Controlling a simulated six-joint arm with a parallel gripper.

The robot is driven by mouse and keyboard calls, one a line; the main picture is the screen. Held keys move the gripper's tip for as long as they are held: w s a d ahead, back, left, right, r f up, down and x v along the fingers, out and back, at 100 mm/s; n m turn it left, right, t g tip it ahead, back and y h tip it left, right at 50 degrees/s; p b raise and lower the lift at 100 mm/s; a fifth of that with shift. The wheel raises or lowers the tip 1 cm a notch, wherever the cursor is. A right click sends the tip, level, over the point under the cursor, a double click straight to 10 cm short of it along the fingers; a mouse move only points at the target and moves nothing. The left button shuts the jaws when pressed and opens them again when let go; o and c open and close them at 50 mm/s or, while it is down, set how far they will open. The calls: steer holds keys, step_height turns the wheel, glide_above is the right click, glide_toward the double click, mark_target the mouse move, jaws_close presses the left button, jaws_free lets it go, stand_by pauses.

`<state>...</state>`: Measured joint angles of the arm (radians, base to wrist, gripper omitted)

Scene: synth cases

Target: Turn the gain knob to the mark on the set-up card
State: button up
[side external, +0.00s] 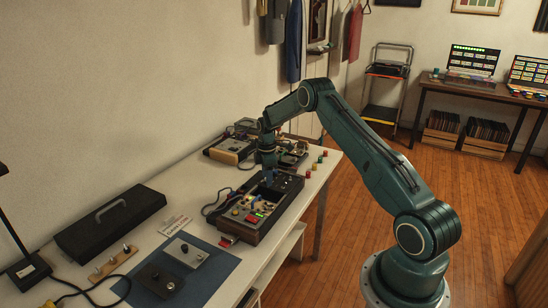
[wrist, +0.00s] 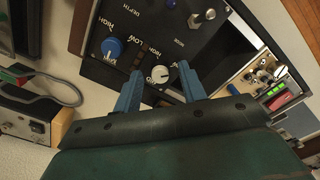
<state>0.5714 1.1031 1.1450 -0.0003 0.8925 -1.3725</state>
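A dark panelled unit (side external: 290,190) with knobs, switches and lit parts stands on the white table in the side view. My gripper (side external: 267,176) is low over its far end. In the wrist view, my two blue fingers (wrist: 161,69) are open, one on each side of a white knob (wrist: 160,74) with gaps showing. A larger blue knob (wrist: 112,48) is left of them. I read "DEPTH", "MODE", "HIGH" and "LOW" on the panel; no "gain" label is legible. A small white card (side external: 173,225) with red print lies by the black case; I cannot read its mark.
A black case (side external: 110,222), a blue mat (side external: 212,281) with a light box (side external: 186,252) and a dark box (side external: 159,281), and a small toggle-switch board (side external: 113,263) are at the near left. More equipment (side external: 229,150) and cables crowd the far end.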

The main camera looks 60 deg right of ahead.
step_height(320, 180, up, 14)
stand_by(0.9)
steer(key=shift+f, duration=0.1)
steer(key=s+a+r+m+t, duration=0.15)
steer(key=s+a+r, duration=0.35)
steer(key=a+r, duration=0.5)
steer(key=s+a+r+m+t, duration=0.1)
steer(key=s+a+r+m, duration=0.3)
steer(key=a+r, duration=0.6)
steer(key=s+a+f+m+t, duration=0.1)
steer(key=s+a, duration=0.5)
steer(key=s, duration=0.6)
steer(key=s+a+f+m+t, duration=0.1)
steer(key=s+a, duration=0.5)
steer(key=s, duration=0.6)
steer(key=shift+a+m+t, duration=0.3)
steer(key=shift+m+t, duration=0.25)
steer(key=shift+m, duration=0.3)
